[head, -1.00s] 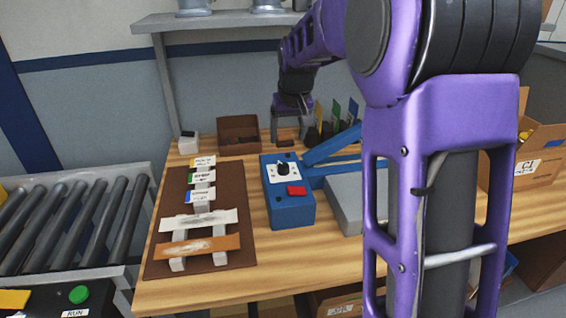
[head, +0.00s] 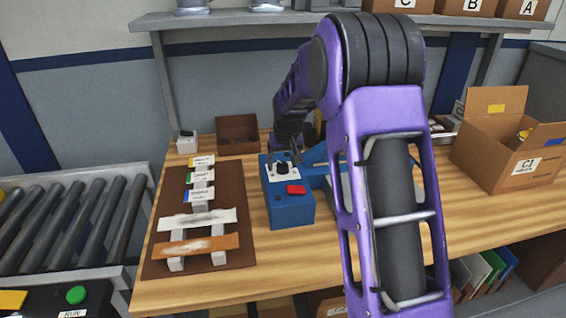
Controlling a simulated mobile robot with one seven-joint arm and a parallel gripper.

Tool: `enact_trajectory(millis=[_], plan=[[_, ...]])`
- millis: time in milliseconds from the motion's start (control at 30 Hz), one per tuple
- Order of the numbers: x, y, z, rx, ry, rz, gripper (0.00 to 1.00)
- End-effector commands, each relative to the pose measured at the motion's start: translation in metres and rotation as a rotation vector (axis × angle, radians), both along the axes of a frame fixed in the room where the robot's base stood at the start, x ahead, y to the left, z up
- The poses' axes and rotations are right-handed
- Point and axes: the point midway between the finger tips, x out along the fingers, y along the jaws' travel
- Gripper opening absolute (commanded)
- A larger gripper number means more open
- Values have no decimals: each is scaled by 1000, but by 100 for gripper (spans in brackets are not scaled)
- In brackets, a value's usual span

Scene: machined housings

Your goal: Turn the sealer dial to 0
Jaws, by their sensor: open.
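The sealer (head: 288,213) is a blue box on the wooden bench, with a red button (head: 296,190) on its top. Its black dial (head: 282,168) sits on a white plate near the far end. The dial's pointer and markings are too small to read. My gripper (head: 285,160) is just above and behind the dial, pointing down, with its fingers apart near the dial's sides. I cannot tell whether they touch it. My arm hides much of the sealer's blue lever arm and grey base to the right.
A brown board (head: 230,240) with labelled strips and pouches lies left of the sealer. A brown bin (head: 237,135) stands behind it. An open cardboard box (head: 495,150) is at the right. A roller conveyor (head: 70,225) is at the left, and a shelf (head: 230,20) runs above.

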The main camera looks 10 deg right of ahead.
Motion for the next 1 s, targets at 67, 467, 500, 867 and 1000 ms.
enact_trajectory(millis=[67,467,500,867,1000], plan=[[0,0,0,0,0,0,75],[0,0,0,0,0,0,5],[0,0,0,0,0,0,0],[0,-1,0,2,1,40,0],[0,-2,0,2,2,109,0]])
